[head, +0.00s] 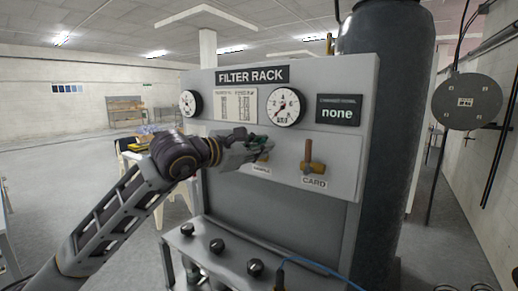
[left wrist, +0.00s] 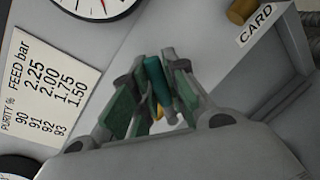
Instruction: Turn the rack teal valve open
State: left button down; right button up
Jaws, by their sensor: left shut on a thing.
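The teal valve handle (left wrist: 157,82) shows in the left wrist view between the two fingers of my left gripper (left wrist: 155,95). The fingers are shut on it, and a bit of yellow shows beside it. In the head view my left gripper (head: 250,146) reaches in from the left to the front panel of the filter rack (head: 333,147). There the gripper hides most of the teal handle, so its angle is hard to tell. My right gripper is in neither view.
A brown-handled valve (head: 314,156) labelled CARD sits to the right on the same panel. Two dial gauges, the nearer one (head: 285,106), and a purity chart (head: 236,106) are above. Black knobs (head: 217,245) line the lower ledge. A dark tank (head: 385,130) stands behind the rack.

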pick_arm(q)
jog(key=c, duration=1.4)
grip_release()
jog(key=shift+v, duration=6)
jog(key=shift+c, duration=0.3)
